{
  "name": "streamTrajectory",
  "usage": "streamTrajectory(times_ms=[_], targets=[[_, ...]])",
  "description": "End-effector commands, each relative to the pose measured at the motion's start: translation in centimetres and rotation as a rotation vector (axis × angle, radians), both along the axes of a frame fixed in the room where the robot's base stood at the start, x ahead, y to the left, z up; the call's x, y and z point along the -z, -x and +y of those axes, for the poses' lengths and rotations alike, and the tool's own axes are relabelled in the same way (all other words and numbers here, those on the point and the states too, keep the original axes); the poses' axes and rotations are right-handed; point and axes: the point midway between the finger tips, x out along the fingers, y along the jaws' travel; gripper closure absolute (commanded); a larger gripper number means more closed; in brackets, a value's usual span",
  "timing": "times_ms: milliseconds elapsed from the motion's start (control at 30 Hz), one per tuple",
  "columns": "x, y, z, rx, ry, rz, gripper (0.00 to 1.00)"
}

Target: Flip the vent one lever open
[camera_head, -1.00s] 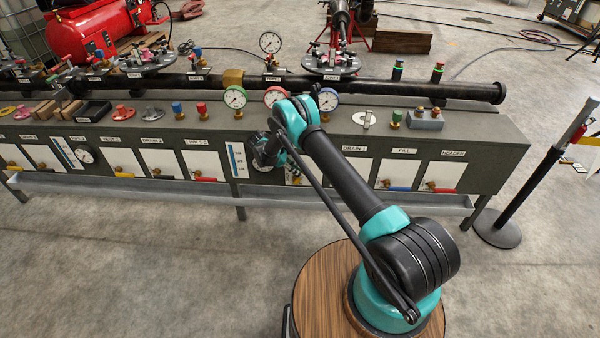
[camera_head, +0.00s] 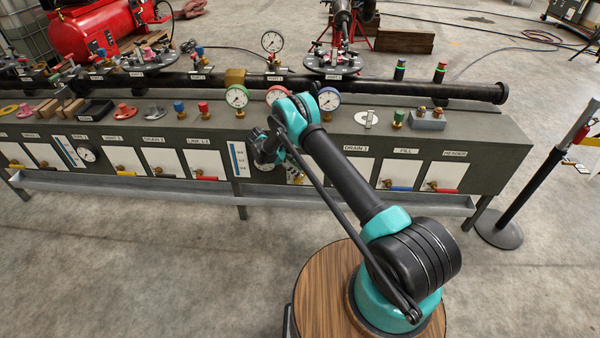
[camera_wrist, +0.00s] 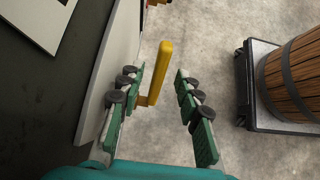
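In the wrist view a yellow lever (camera_wrist: 161,68) on a short brass-coloured stem stands out beside a white plate (camera_wrist: 122,50). My gripper (camera_wrist: 158,76) is open, with one green-padded finger on each side of the lever. The lever is closer to the left finger; I cannot tell whether they touch. In the head view my arm covers this part of the panel, so the lever and its label are hidden there. My fingers are mostly hidden there too.
A long grey bench (camera_head: 480,140) carries gauges, knobs and several levered white plates. The red-handled header lever (camera_head: 445,189) and blue-handled fill lever (camera_head: 398,188) are to the right. A ledge (camera_head: 170,190) runs below. A black post (camera_head: 525,195) stands at the right. The floor in front is clear.

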Motion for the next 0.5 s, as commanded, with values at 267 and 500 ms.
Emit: streamTrajectory(times_ms=[267,500], targets=[[-4.0,-0.1,4.1,-0.001,0.001,0.0,0.66],[-6.5,-0.2,6.6,-0.004,-0.003,-0.002,0.66]])
